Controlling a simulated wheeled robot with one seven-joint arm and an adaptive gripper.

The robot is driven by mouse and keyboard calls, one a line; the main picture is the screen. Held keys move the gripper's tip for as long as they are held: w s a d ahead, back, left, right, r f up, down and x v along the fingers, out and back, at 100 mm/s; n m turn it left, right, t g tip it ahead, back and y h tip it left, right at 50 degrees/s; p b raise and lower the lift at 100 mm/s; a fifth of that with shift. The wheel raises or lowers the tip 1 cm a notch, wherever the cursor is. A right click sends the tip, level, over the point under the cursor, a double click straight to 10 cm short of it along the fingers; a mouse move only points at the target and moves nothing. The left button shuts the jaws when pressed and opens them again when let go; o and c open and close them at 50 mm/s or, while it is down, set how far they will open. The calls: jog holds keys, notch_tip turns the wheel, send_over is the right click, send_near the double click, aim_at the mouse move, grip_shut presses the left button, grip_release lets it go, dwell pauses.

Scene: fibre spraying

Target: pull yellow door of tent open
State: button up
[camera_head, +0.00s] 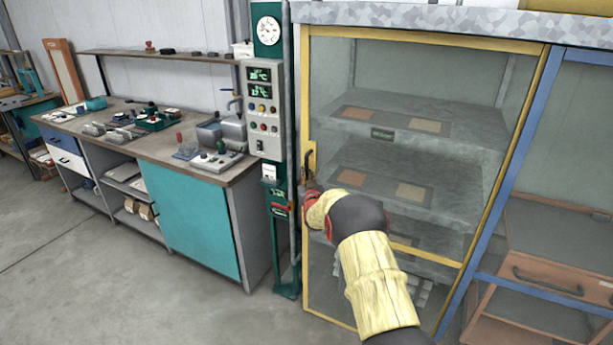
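The yellow-framed door (420,41) with clear panels stands upright on the right half of the view. Its frame looks flush with the tent front, so it appears closed. Its handle (309,160) is on the left upright of the frame. My arm reaches up from the bottom, and my gripper (306,189) is at the door's left edge, just below or at the lower part of the handle. The fingers are small and partly hidden by the wrist. I cannot tell whether they grip the handle.
A green post with a control panel (262,112) and gauge stands close left of the door. A workbench (160,148) with tools is further left. Blue-framed panel (500,190) and wooden drawer (560,255) are at right. Grey floor (130,285) is clear at front left.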

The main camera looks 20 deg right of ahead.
grip_shut()
dwell(0.4)
jog(key=shift+s+d, duration=0.15)
send_near(451, 205)
jog(key=p+x, duration=0.1)
jog(key=x, duration=0.3)
jog(key=shift+w+d, duration=0.2)
jog(key=shift+w, duration=0.15)
jog(key=o, duration=0.6)
grip_release()
jog(key=shift+c, duration=0.2)
jog(key=v, duration=1.2)
